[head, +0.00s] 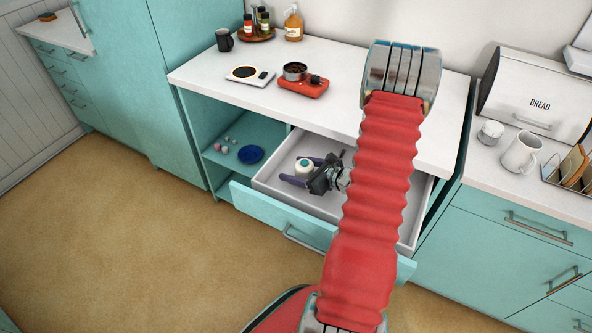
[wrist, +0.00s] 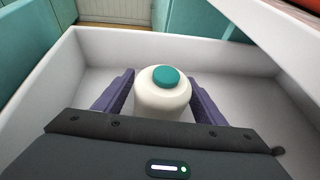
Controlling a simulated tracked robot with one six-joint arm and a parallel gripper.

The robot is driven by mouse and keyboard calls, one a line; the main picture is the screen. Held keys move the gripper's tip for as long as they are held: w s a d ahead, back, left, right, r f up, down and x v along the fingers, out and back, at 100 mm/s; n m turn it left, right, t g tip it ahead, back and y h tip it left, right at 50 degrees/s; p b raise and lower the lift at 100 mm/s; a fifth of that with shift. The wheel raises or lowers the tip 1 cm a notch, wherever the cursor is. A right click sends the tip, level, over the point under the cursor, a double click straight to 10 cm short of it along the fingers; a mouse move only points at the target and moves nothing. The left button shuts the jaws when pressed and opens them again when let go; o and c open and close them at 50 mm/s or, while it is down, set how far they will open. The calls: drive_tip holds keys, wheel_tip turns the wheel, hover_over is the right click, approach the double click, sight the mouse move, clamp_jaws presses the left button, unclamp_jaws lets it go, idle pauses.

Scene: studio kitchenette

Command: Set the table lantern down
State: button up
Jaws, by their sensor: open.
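The table lantern (head: 304,167) is a short cream cylinder with a teal top. It is upright inside the open white drawer (head: 266,181), in its left part. In the wrist view the lantern (wrist: 162,97) is between the two purple fingers of my gripper (wrist: 161,80), with a narrow gap showing on the sides. My gripper (head: 297,170) is open around it, reaching in from the right. The lantern's lower part is hidden behind my gripper body in the wrist view, so its contact with the drawer floor is not clear.
The drawer walls (wrist: 170,42) surround my gripper, and the worktop (head: 215,73) overhangs the back. A red scale (head: 303,87) and a hot plate (head: 249,75) stand on it. A blue plate (head: 251,154) lies on the shelf left of the drawer.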

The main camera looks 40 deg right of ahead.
sight(312, 173)
drive_tip(key=v, duration=1.2)
idle(0.7)
